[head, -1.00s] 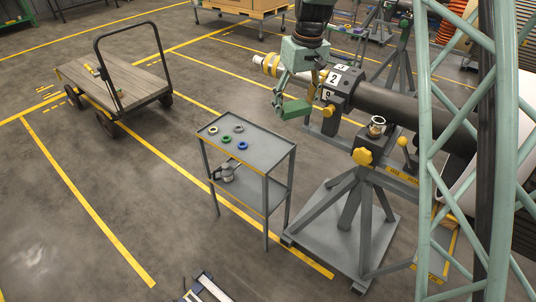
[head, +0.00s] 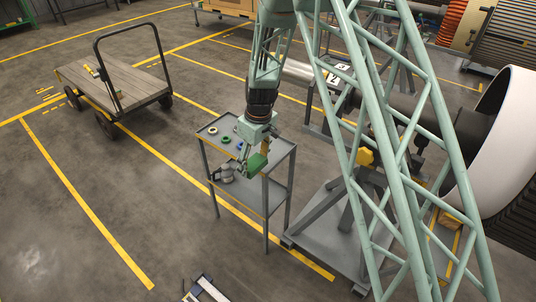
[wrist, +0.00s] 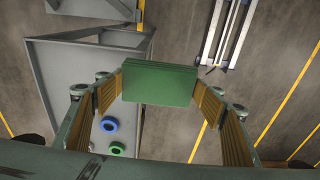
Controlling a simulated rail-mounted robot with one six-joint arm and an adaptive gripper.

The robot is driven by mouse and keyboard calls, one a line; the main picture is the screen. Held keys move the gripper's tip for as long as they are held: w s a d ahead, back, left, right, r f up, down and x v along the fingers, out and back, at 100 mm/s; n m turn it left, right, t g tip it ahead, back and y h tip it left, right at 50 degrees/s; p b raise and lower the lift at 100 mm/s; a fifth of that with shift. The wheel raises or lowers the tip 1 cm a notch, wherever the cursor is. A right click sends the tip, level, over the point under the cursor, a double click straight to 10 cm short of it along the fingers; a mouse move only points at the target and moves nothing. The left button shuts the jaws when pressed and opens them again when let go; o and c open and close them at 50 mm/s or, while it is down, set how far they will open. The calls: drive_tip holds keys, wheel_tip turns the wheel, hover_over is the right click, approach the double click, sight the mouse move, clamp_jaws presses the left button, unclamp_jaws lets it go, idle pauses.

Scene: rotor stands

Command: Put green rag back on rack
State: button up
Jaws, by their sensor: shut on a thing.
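The green rag (head: 257,163) looks like a flat folded block. My gripper (head: 254,149) is shut on it and holds it over the right part of the grey two-shelf cart (head: 222,160). In the wrist view the rag (wrist: 160,83) sits between the tan pads of my gripper (wrist: 160,95). The cart top (wrist: 70,62) lies below it in that view. I cannot tell from these frames which thing is the rack.
Several rings, including a green ring (head: 226,139) and a blue ring (wrist: 109,125), lie on the cart top. A kettle-like can (head: 226,173) stands on its lower shelf. A wooden platform trolley (head: 120,80) is at the left.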

drive_tip(key=shift+f, duration=0.1)
idle(0.3)
drive_tip(key=w+d, duration=0.1)
drive_tip(key=w, duration=0.3)
drive_tip(key=w+d+f+b, duration=0.1)
drive_tip(key=w+d, duration=0.1)
drive_tip(key=w, duration=0.3)
drive_tip(key=w+d, duration=0.1)
drive_tip(key=w, duration=0.4)
drive_tip(key=shift+w+d+f, duration=0.15)
drive_tip(key=shift+d+f, duration=0.05)
drive_tip(key=shift+d, duration=0.1)
drive_tip(key=shift+w, duration=0.1)
drive_tip(key=shift+w+d+b, duration=0.1)
drive_tip(key=shift+w+b, duration=0.15)
drive_tip(key=shift+b, duration=0.05)
drive_tip(key=shift+f+b, duration=0.4)
drive_tip(key=shift+f, duration=1.4)
drive_tip(key=shift+f, duration=0.2)
drive_tip(key=o, duration=0.9)
drive_tip(key=shift+c, duration=0.2)
drive_tip(key=shift+r, duration=0.15)
wheel_tip(320, 180, up, 12)
drive_tip(key=d+p, duration=0.1)
drive_tip(key=shift+s+d+p, duration=0.15)
drive_tip(key=shift+s+p, duration=0.2)
drive_tip(key=shift+p, duration=0.05)
